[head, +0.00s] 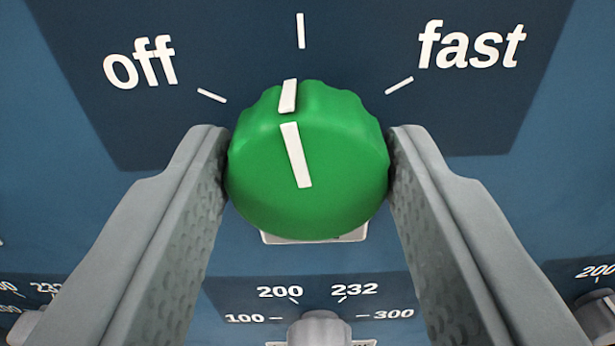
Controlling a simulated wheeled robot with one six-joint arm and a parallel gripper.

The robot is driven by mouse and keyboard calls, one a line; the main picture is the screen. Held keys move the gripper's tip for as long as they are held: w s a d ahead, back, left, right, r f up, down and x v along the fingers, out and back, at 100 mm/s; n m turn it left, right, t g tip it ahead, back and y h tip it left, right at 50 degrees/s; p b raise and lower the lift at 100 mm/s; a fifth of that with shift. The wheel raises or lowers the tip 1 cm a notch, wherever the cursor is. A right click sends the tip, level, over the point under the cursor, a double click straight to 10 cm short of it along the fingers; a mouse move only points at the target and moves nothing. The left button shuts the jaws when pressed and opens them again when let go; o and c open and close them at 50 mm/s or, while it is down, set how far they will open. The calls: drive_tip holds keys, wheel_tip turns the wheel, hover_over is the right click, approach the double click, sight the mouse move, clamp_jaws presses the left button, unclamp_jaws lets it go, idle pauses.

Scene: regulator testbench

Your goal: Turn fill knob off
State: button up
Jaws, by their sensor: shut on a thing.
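The fill knob is most likely the green knob (308,185) in the middle of the head view; its name plate below is mostly hidden. Its white pointer line stands close to upright, tipped slightly left, near the middle tick (300,31). The "off" mark (140,62) is to the upper left with its own tick, and the "fast" mark (471,45) is to the upper right. My gripper (308,175) is shut on the green knob, one grey finger on its left side and one on its right.
Below the green knob is a grey knob (319,328) with a scale marked 100, 200, 232 and 300. Parts of similar scales and grey knobs show at the lower left and lower right (598,312). The blue panel (75,190) fills the background.

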drive_tip(key=n, duration=1)
drive_tip(key=shift+a, duration=0.1)
drive_tip(key=shift+n, duration=0.3)
idle(0.3)
drive_tip(key=o, duration=1)
drive_tip(key=s, duration=1.7)
drive_tip(key=shift+s, duration=0.2)
